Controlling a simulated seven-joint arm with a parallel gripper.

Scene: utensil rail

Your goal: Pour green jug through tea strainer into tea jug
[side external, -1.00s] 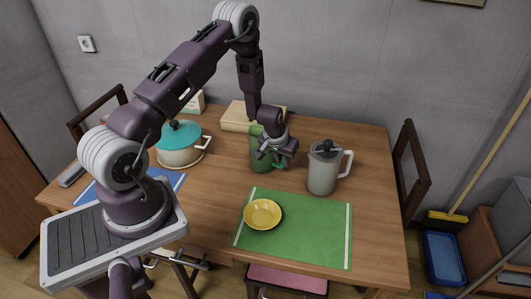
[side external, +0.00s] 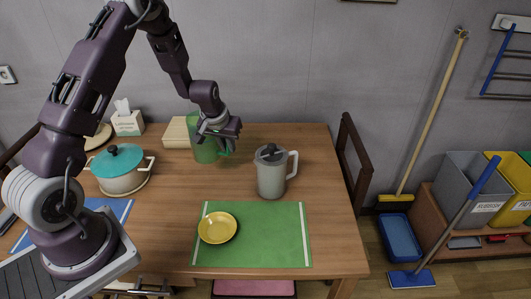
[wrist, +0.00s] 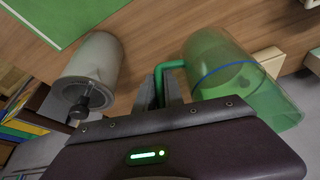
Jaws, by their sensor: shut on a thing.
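The green see-through jug (side external: 203,152) is at the back middle of the table, looking about upright. My gripper (side external: 222,131) is shut on its handle. In the wrist view my gripper's fingers (wrist: 160,88) pinch the green handle, and the green jug (wrist: 225,75) has a blue line around it. I cannot tell whether its base touches the table. The grey tea jug (side external: 271,178) stands upright to the right, with its handle on the right. It also shows in the wrist view (wrist: 98,55). A dark knobbed piece sits on its top; I see no clear tea strainer.
A yellow bowl (side external: 217,228) sits on the green mat (side external: 270,245) in front. A white pot with a teal lid (side external: 118,165) stands at left. A wooden block (side external: 177,132) lies behind the green jug. Bare table lies between the two jugs.

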